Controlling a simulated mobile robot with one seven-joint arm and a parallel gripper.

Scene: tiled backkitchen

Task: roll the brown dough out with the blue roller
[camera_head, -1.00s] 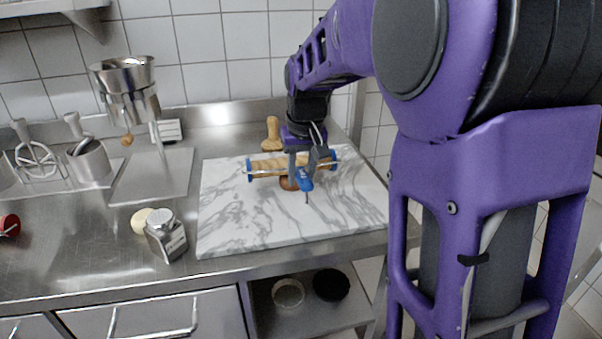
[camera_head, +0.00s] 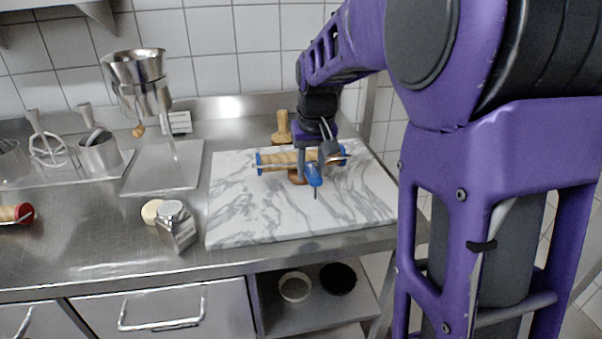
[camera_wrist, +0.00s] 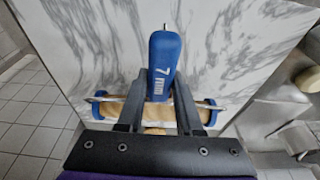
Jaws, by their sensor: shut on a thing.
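The blue roller has a wooden barrel (camera_head: 283,159) with blue ends and a blue handle (camera_head: 313,175). My gripper (camera_head: 315,152) is shut on the handle, which points towards the front of the marble board (camera_head: 245,215). In the wrist view the handle (camera_wrist: 162,65) stands between my two fingers (camera_wrist: 160,108), with the barrel (camera_wrist: 118,108) crossing behind them. The brown dough (camera_head: 297,177) is a small lump on the board, just below the barrel in the head view and partly hidden by the roller and gripper. I cannot tell whether the barrel touches it. The wrist view does not clearly show the dough.
A wooden tool (camera_head: 282,128) stands behind the board. A red-ended roller (camera_head: 20,213) lies far left. A metal funnel stand (camera_head: 140,95) is at the back. The board's front is clear.

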